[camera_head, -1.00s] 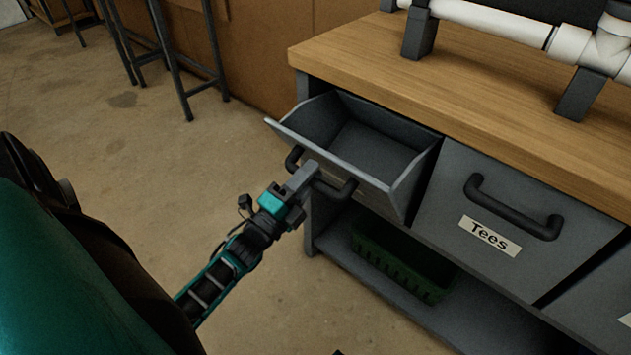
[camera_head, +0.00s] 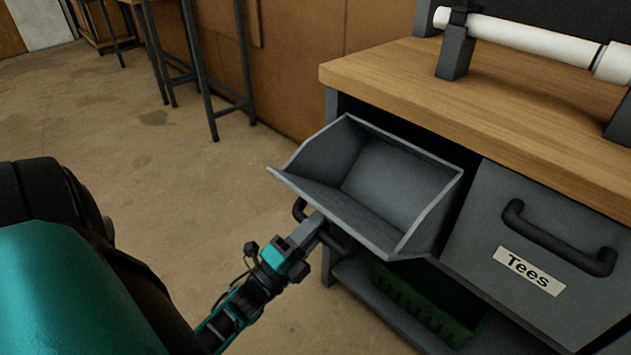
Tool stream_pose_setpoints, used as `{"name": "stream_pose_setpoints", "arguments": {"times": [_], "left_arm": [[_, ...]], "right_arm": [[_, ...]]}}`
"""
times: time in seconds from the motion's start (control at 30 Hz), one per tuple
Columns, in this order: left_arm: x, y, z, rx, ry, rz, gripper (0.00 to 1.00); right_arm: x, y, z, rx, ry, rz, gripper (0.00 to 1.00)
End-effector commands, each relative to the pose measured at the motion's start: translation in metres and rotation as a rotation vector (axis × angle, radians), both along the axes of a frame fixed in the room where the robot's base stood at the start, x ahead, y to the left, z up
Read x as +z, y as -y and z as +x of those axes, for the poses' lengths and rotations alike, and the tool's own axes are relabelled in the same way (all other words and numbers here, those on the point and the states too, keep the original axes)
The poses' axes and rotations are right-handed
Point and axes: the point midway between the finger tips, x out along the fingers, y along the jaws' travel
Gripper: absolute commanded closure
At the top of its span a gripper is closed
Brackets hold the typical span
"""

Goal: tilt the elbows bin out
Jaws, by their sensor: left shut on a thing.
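A grey bin (camera_head: 395,188) at the left end of the bench is tilted out, its open top showing an empty inside. Its front label is hidden, so I cannot read whether it says elbows. Its dark bar handle (camera_head: 335,243) is on the underside of the tipped front. My left gripper (camera_head: 312,230) is shut on this handle, below the bin's front lip. My right gripper is not in view.
A closed bin labelled Tees (camera_head: 528,270) is to the right. The wooden bench top (camera_head: 470,100) carries a white pipe (camera_head: 520,38) on dark supports. A green basket (camera_head: 425,305) sits on the lower shelf. Open floor lies to the left, with stools (camera_head: 215,75) behind.

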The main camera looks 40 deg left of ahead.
Motion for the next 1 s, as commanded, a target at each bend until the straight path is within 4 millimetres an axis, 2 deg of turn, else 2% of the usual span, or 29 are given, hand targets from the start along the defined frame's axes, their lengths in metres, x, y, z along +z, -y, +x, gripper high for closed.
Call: {"name": "stream_pose_setpoints", "arguments": {"times": [0.13, 0.17, 0.33, 0.67, 0.77, 1.0], "left_arm": [[-0.004, 0.000, 0.000, 0.002, -0.011, 0.000, 1.00], [-0.004, 0.000, 0.000, 0.002, -0.011, 0.000, 0.69], [-0.003, 0.000, 0.000, 0.001, -0.009, 0.000, 0.53], [-0.004, 0.000, -0.005, 0.001, -0.007, -0.001, 0.53], [-0.010, -0.001, -0.016, 0.001, -0.010, -0.001, 0.53], [-0.031, -0.005, -0.065, 0.002, -0.012, -0.002, 0.53]], "right_arm": [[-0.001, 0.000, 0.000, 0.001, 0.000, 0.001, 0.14], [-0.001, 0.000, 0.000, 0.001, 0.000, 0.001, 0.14], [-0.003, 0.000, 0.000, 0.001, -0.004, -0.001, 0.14], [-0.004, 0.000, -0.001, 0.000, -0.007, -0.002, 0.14], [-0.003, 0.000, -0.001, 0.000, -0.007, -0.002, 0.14], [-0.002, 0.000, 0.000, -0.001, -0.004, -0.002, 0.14]]}}
